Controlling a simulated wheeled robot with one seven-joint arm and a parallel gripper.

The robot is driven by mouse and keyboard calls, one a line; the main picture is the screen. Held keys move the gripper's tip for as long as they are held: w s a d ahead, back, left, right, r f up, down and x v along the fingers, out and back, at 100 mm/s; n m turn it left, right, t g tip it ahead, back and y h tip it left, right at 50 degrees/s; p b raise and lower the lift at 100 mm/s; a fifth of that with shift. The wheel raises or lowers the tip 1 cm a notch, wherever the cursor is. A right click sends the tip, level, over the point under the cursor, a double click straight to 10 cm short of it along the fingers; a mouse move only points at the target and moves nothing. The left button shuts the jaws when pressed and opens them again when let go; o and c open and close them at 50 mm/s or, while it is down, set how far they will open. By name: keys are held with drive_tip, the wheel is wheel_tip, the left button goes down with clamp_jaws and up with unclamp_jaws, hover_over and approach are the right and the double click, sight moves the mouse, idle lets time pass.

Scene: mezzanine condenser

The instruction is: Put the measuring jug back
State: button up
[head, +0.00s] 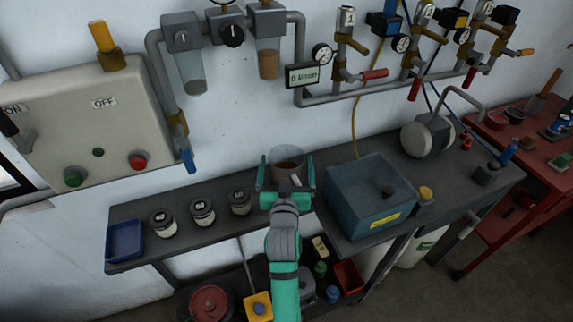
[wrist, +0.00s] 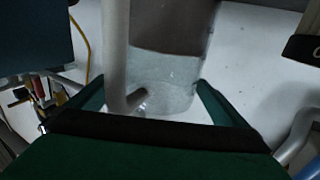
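The measuring jug (head: 288,160) is a clear vessel with brown liquid in its lower part. It is upright at the back of the dark bench, near the wall. My gripper (head: 287,178) reaches it from the front with its two green fingers spread wide, one on each side of the jug. In the wrist view the jug (wrist: 170,70) shows between the fingertips, with its grey handle (wrist: 116,50) towards the camera. The fingers look open around it; contact is not clear. The jug's base is hidden by my gripper in the head view.
A teal box (head: 370,190) stands right of the jug. Several lidded jars (head: 202,212) and a blue tray (head: 125,240) are to the left. Pipes, valves and gauges (head: 322,54) hang on the wall above. A red bench (head: 540,150) is at far right.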

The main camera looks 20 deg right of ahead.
drive_tip(key=v, duration=1.2)
drive_tip(key=s+a+f+n+y, duration=0.2)
drive_tip(key=s+a+f+y, duration=0.2)
drive_tip(key=s+a+f, duration=0.75)
drive_tip(key=s+a+f+n+y, duration=0.1)
drive_tip(key=s+a, duration=0.1)
drive_tip(key=s, duration=0.9)
drive_tip(key=s+a+f+n+g+y, duration=0.1)
drive_tip(key=s+a, duration=0.1)
drive_tip(key=s, duration=0.9)
drive_tip(key=shift+s, duration=0.15)
